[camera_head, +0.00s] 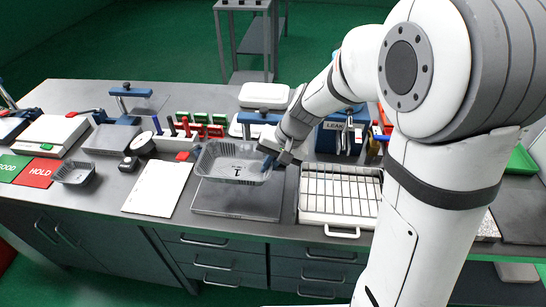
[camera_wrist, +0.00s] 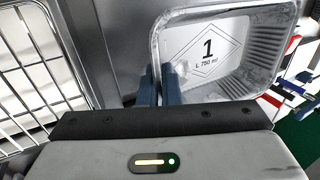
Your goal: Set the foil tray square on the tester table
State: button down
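The foil tray (camera_head: 232,178) is a shiny silver rectangular container with a "1" label inside; the label also reads "L 750 ml" in the wrist view (camera_wrist: 290,65). My gripper (camera_head: 268,162) is at the tray's right side in the head view. Its blue fingers (camera_wrist: 164,88) are closed on the tray's near side wall in the wrist view. The tester table appears to be the flat grey plate (camera_head: 235,206) below the tray. The tray appears held above its back part, somewhat tilted; the exact gap cannot be told.
A wire rack (camera_head: 340,190) on a white tray stands right of the plate. A white sheet (camera_head: 157,188) lies to the left, with a small foil tray (camera_head: 73,173) further left. Red and green clamps (camera_head: 205,129) and a blue-handled device (camera_head: 258,118) stand behind.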

aim_at(265, 190)
notch_tip(265, 190, down, 6)
jog(key=b, duration=0.4)
jog(key=shift+d, duration=0.1)
jog(key=shift+f+b, duration=0.1)
jog(key=shift+b, duration=0.25)
jog(key=shift+s+f+b, duration=0.1)
jog(key=shift+f+b, duration=0.2)
jog(key=shift+b, duration=0.15)
dwell(0.7)
jog(key=c, duration=1.6)
grip_release()
jog(key=shift+o, duration=0.2)
jog(key=v, duration=0.8)
jog(key=shift+p, duration=0.3)
